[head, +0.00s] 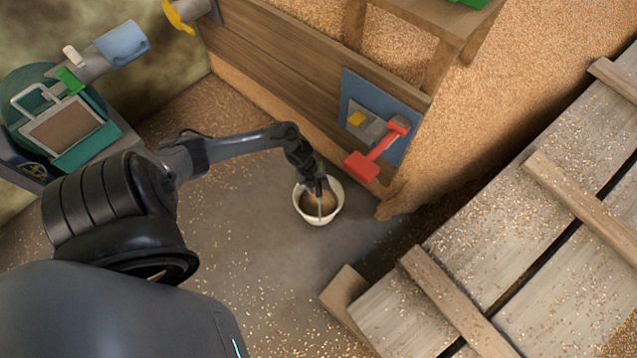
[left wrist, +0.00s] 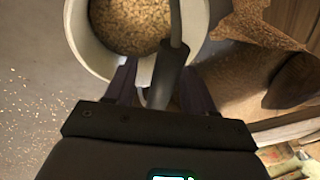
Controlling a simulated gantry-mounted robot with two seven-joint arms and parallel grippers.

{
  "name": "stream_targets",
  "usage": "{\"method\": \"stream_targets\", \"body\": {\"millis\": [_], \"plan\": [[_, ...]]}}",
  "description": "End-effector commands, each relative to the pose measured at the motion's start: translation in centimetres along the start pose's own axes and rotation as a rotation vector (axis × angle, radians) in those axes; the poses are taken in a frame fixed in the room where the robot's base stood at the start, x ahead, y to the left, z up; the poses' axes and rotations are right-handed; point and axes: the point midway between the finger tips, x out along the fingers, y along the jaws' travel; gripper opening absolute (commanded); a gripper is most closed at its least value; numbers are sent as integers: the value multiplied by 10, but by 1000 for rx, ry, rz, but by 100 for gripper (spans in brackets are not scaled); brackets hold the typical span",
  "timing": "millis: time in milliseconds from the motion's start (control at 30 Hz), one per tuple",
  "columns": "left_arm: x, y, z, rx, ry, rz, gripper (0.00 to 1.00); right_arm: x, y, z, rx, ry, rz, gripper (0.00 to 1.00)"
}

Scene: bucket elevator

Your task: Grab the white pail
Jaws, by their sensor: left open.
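The white pail (head: 299,209) stands upright on the dusty floor near the wooden wall and holds grain. In the left wrist view its pale rim (left wrist: 80,38) fills the top, with grain inside. A dark handle grip (left wrist: 166,72) runs over the pail's near edge, between my finger pads. My left gripper (head: 318,188) reaches down over the pail from the upper left. It also shows in the left wrist view (left wrist: 160,85), its fingers spread on either side of the handle grip. Whether they touch it cannot be told. The fingertips are partly hidden. My right gripper is out of view.
A red lever (head: 377,152) on a blue wall panel (head: 350,92) is close to the right of the pail. A grain-strewn wooden platform (head: 490,250) lies at the right. A green machine (head: 95,150) stands at the left. The floor below the pail is clear.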

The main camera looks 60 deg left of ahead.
Motion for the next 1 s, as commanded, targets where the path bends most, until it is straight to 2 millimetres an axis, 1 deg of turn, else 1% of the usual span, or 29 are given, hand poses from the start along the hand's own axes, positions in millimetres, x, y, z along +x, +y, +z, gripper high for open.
{"method": "stream_targets", "body": {"millis": [167, 200, 533, 1000], "plan": [[0, 0, 0, 0, 0, 0, 54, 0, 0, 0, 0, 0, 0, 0], [0, 0, 0, 0, 0, 0, 51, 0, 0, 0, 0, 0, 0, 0], [0, 0, 0, 0, 1, 0, 0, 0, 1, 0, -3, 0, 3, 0], [0, 1, 0, -2, 1, 2, 0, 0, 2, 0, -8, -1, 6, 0]]}}
